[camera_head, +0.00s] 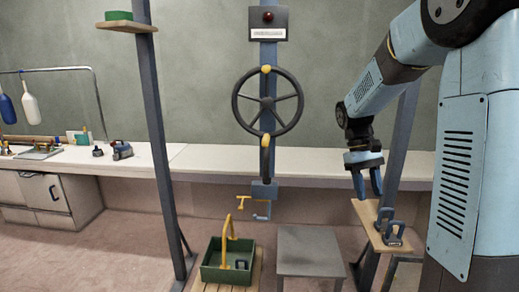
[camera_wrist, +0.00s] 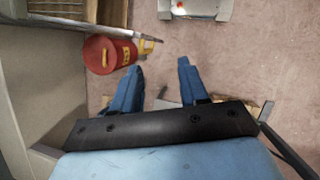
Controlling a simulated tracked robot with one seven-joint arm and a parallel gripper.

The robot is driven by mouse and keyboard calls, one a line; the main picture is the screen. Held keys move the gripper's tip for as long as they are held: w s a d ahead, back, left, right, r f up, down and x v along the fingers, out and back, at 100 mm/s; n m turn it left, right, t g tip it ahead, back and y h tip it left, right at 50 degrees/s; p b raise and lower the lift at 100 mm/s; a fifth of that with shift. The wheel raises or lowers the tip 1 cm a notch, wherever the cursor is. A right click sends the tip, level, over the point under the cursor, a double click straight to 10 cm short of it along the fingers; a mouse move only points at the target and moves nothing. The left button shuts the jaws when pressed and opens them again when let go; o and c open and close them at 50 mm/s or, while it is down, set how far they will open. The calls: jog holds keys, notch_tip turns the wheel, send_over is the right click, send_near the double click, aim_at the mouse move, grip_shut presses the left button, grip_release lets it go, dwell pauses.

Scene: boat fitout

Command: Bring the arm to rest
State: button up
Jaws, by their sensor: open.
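My gripper (camera_head: 367,184) hangs at the end of my blue arm on the right side of the head view, pointing down. Its two fingers stand apart with nothing seen between them. It is close to the upper end of a small wooden shelf (camera_head: 366,214) on the right post; I cannot tell whether they touch.
Dark shackle-like items (camera_head: 392,236) sit on the small shelf. A handwheel (camera_head: 267,99) is on the middle post. A green bin (camera_head: 213,272) and a grey table (camera_head: 308,250) stand below. The wrist view shows a red canister (camera_wrist: 99,54). A long white bench (camera_head: 210,160) runs behind.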

jog(key=s+a+r+t, duration=0.2)
jog(key=s+r+t, duration=0.1)
jog(key=s, duration=0.3)
jog(key=s+a+r+m+t+y, duration=0.1)
jog(key=s+a+r+t, duration=0.1)
jog(key=s, duration=0.5)
jog(key=s+a+r+m+t+y, duration=0.1)
jog(key=s+a+r+t, duration=0.1)
jog(key=s, duration=0.4)
jog(key=shift+s+r+t, duration=0.25)
jog(key=shift+r+t, duration=0.55)
jog(key=shift+t, duration=0.6)
jog(key=shift+a, duration=0.15)
